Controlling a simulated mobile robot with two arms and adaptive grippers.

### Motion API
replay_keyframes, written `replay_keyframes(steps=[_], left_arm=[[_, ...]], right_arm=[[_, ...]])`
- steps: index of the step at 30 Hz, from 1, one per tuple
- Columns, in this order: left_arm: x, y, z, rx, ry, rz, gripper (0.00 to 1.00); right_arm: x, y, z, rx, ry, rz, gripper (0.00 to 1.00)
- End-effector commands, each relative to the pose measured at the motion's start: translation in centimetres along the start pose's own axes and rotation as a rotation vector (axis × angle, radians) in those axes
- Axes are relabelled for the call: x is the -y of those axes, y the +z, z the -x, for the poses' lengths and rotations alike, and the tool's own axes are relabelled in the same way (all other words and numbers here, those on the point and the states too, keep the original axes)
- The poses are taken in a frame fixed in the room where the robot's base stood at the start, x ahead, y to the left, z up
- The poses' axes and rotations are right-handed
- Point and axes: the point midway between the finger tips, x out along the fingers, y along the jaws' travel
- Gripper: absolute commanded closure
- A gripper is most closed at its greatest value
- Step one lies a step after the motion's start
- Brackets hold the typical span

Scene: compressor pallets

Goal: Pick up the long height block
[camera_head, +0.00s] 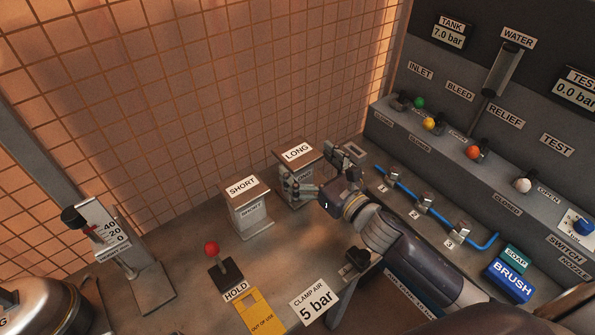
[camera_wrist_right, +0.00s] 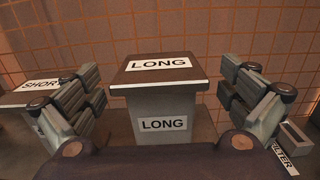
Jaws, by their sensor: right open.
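The long height block (camera_head: 292,168) is a grey block with a brown top plate and white LONG labels, upright on the bench near the tiled wall. It also shows in the right wrist view (camera_wrist_right: 160,107), centred between the fingers. My right gripper (camera_head: 318,172) is at the block, open, with one finger on each side of it. In the right wrist view its fingers (camera_wrist_right: 161,100) stand apart from the block's sides, with gaps left and right. Part of the block is hidden behind the gripper in the head view. My left gripper is not in view.
The short height block (camera_head: 250,209) stands close to the left of the long one. A red-knobbed lever (camera_head: 215,262) and yellow plate (camera_head: 260,311) are in front. Blue piping with fittings (camera_head: 425,200) lies to the right, below a valve panel. A tiled wall (camera_head: 200,90) is behind.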

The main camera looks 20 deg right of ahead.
Motion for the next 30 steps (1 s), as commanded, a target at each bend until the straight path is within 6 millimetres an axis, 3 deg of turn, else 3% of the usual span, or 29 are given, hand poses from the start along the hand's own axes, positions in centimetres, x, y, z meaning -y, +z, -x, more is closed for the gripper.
replay_keyframes(steps=[6,15,17,27,30], left_arm=[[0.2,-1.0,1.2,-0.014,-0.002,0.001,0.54],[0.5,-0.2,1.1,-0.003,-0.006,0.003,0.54],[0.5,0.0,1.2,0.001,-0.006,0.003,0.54],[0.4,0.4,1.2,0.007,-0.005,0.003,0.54],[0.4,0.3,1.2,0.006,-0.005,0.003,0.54]], right_arm=[[-0.1,0.1,-2.8,0.002,0.0,-0.001,0.02],[-0.1,-0.2,-3.2,0.001,0.0,0.001,0.02],[-0.1,-0.2,-3.2,0.001,0.0,0.001,0.13],[-0.1,-0.2,-3.2,0.0,0.0,0.0,0.9],[-0.1,0.5,-3.3,0.014,0.003,0.002,0.92]])
